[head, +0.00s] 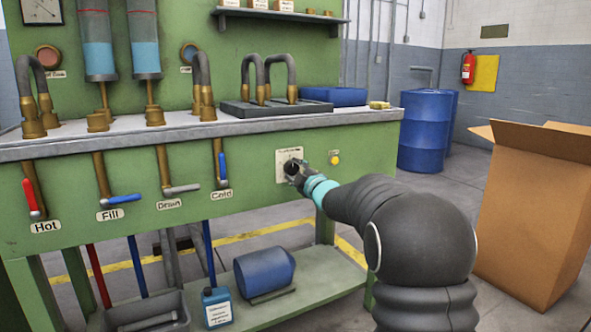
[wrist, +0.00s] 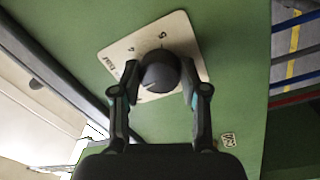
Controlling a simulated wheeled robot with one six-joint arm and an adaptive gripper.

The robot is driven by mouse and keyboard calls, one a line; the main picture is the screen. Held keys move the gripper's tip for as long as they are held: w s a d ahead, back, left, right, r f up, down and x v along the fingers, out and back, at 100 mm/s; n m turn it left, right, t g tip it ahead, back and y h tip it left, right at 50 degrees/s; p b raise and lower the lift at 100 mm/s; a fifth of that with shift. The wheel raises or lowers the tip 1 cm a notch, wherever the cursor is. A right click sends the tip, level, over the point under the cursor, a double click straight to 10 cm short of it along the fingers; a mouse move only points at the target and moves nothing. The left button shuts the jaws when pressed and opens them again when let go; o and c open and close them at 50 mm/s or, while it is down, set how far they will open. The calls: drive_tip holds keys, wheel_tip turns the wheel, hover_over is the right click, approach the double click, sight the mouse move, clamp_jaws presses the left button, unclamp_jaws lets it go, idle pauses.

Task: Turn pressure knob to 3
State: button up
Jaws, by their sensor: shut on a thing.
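The pressure knob (wrist: 161,72) is a round black knob on a pale dial plate (wrist: 182,30) fixed to the green panel. In the wrist view the plate appears rotated, with a few printed numbers partly visible; the knob's setting cannot be read clearly. My gripper (wrist: 158,84) has one finger on each side of the knob and is shut on it. In the head view my gripper (head: 294,170) reaches the plate (head: 282,164) on the front of the green bench, and the knob is mostly hidden behind it.
A yellow button (head: 335,159) sits just right of the plate. Left along the panel are the cold lever (head: 222,165), drain lever (head: 182,189), fill lever (head: 123,199) and hot lever (head: 31,194). A cardboard box (head: 535,215) and blue barrel (head: 426,130) stand right.

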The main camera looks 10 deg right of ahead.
drive_tip(key=shift+m, duration=0.8)
drive_tip(key=o, duration=1.1)
drive_tip(key=shift+o, duration=0.2)
drive_tip(key=v, duration=1.2)
drive_tip(key=shift+a+f+m, duration=0.1)
drive_tip(key=shift+m, duration=0.2)
